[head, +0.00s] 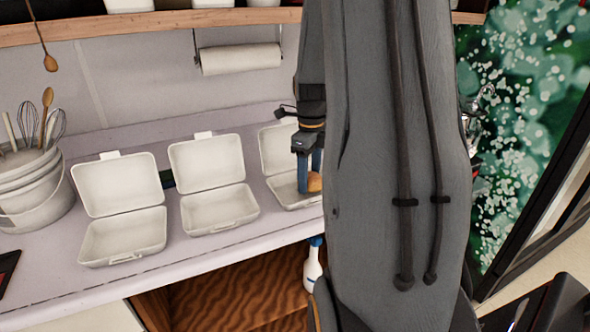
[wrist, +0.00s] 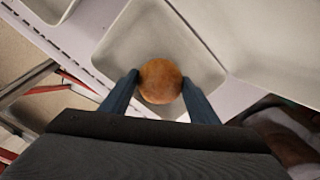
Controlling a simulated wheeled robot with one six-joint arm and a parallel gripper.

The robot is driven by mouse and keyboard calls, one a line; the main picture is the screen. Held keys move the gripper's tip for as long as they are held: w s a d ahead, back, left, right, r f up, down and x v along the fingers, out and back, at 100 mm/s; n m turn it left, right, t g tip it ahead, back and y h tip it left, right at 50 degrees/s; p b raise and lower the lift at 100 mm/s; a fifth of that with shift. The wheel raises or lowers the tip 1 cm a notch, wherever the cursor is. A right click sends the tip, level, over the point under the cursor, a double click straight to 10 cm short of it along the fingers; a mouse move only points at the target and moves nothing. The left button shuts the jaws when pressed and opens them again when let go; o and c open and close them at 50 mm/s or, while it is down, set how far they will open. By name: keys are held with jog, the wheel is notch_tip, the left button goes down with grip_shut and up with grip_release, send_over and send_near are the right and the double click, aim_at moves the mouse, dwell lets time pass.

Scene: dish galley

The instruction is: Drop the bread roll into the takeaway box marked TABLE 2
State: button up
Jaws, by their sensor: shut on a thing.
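My gripper (head: 309,172) is shut on the bread roll (head: 315,183), a round brown bun. In the wrist view the roll (wrist: 160,81) sits between the two blue fingers, over the pale base of an open box (wrist: 112,52). Three open white takeaway boxes stand in a row on the counter: the left box (head: 123,238), the middle box (head: 220,208) and the right box (head: 284,190). The roll is at the right box, which my arm partly hides. I can read no TABLE marking on any box. I cannot tell whether the roll touches the box.
White buckets with whisks and spoons (head: 35,185) stand at the counter's left end. A paper roll (head: 240,58) hangs on the back wall under a wooden shelf (head: 150,27). A spray bottle (head: 313,268) is below the counter's front edge. My arm hides the counter's right part.

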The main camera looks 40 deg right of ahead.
jog(key=o, duration=1.1)
notch_tip(320, 180, up, 8)
jog(key=shift+f+b, duration=0.1)
jog(key=shift+b, duration=0.65)
jog(key=shift+s, duration=0.15)
